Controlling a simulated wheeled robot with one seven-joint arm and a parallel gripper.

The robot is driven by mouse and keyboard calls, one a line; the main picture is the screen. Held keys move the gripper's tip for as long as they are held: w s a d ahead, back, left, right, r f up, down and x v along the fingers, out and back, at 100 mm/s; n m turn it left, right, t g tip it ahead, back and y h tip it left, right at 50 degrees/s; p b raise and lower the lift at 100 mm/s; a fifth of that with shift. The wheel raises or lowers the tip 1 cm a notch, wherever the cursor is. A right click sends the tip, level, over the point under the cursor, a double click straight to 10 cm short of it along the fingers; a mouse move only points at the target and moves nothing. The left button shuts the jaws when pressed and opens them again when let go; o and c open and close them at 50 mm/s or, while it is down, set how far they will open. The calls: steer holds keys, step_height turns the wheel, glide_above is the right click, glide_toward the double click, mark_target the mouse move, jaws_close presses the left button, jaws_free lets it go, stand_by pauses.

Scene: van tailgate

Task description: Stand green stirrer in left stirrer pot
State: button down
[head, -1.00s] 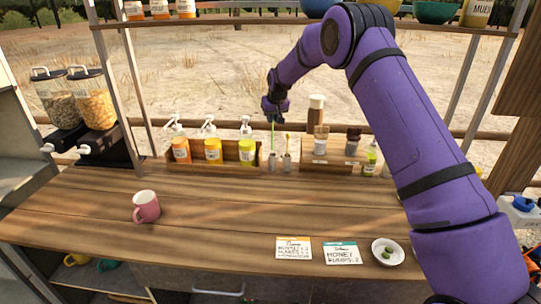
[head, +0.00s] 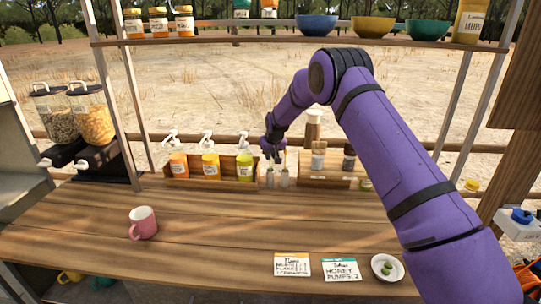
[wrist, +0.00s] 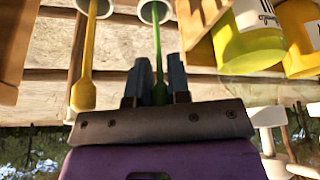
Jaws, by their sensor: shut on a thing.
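My gripper (head: 271,158) is shut on the green stirrer (wrist: 158,50), which stands about upright between the fingers (wrist: 157,75). It is right above the left stirrer pot (head: 270,180), a small grey cup. In the wrist view, which looks upside down, the stirrer's far end reaches the mouth of that pot (wrist: 167,10); how deep it sits is unclear. The right stirrer pot (head: 284,180) stands close beside it and holds a yellow stirrer (wrist: 84,70).
A wooden rack with several pump bottles (head: 210,165) stands left of the pots. A wooden stand with jars (head: 318,158) is to the right. A pink mug (head: 143,223), cards (head: 292,265) and a small bowl (head: 387,268) are on the counter; its middle is clear.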

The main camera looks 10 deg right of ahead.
steer(key=shift+f, duration=0.1)
steer(key=c, duration=1.1)
jaws_free()
steer(key=v, duration=1.2)
steer(key=shift+r, duration=0.25)
